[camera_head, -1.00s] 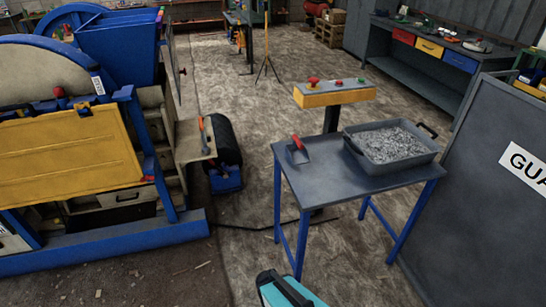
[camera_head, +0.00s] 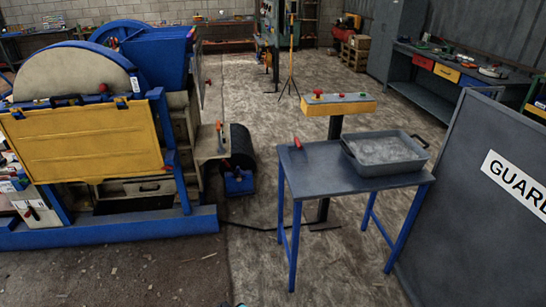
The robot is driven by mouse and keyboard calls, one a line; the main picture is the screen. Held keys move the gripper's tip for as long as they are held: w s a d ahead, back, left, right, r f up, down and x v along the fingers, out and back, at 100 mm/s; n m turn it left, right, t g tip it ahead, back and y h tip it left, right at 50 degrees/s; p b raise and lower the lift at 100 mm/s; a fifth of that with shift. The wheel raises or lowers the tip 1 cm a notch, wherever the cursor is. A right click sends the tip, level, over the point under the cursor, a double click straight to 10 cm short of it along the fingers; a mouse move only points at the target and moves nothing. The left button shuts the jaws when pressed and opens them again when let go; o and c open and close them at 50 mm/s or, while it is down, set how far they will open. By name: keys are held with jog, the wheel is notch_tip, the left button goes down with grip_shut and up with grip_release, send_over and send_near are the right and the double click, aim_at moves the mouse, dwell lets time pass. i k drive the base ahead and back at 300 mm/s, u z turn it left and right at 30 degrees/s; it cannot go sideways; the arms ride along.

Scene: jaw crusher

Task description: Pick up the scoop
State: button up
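The scoop (camera_head: 297,144) lies at the far left corner of a small blue-legged table (camera_head: 315,178). Its red handle shows clearly; its dark pan is hard to tell from the dark tabletop. Beside it to the right, on the same table, stands a grey tray (camera_head: 388,169) of grey crushed stone. My gripper is not in view; only a sliver of a teal part, maybe of my arm, shows at the bottom edge.
A yellow control box with buttons (camera_head: 338,104) stands on a post behind the table. A grey guard panel (camera_head: 462,205) stands close to the right. The blue and yellow crusher (camera_head: 85,145) fills the left. The floor before the table is clear.

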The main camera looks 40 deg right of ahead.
aim_at(298, 154)
jog(key=u, duration=0.05)
jog(key=k, duration=0.45)
jog(key=u, duration=0.65)
jog(key=i, duration=2)
jog(key=z, duration=0.75)
jog(key=i, duration=0.6)
jog(key=z, duration=0.7)
jog(key=i, duration=0.5)
jog(key=z, duration=0.15)
